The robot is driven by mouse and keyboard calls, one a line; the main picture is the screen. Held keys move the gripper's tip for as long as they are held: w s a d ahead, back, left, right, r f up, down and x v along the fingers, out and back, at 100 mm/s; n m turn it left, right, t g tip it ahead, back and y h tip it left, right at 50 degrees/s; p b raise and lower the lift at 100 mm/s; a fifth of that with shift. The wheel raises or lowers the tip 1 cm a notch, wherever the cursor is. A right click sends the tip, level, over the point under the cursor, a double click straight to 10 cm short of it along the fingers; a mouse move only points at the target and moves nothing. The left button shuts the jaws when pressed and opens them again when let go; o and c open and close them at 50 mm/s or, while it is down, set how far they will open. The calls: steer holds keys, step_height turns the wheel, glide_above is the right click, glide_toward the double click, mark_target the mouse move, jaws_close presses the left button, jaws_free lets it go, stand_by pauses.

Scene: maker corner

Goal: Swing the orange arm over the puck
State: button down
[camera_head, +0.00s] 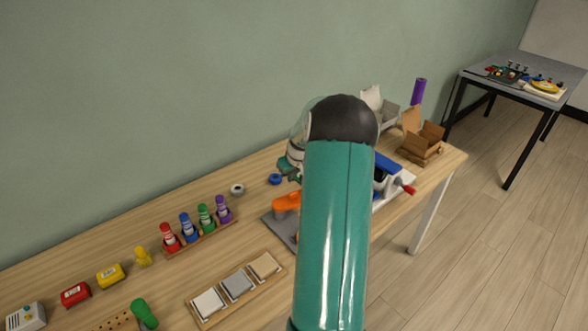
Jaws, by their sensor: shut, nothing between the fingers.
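The orange arm (287,201) shows just left of my own teal arm, above a grey base plate (274,222). Its right part is hidden behind my arm. I cannot make out a puck on the visible part of the plate; it may be hidden. My gripper (291,176) shows only in part, at the left edge of my arm, behind and above the orange arm. Its fingers are mostly hidden. It is shut and empty, and I cannot tell whether it touches anything.
A blue ring (275,179) and a grey ring (237,189) lie behind the plate. A rack of colored bottles (205,234) and a tray of square tiles (238,284) stand left and in front. A blue device (387,172) and cardboard boxes (420,146) stand right.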

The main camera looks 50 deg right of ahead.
mark_target(298, 197)
steer(key=s, duration=0.1)
steer(key=s+a, duration=0.1)
steer(key=s, duration=0.1)
steer(key=shift+s+a+f, duration=0.2)
steer(key=shift+a, duration=0.1)
steer(key=shift+s, duration=0.1)
steer(key=shift+s+m, duration=0.2)
steer(key=shift+m, duration=0.1)
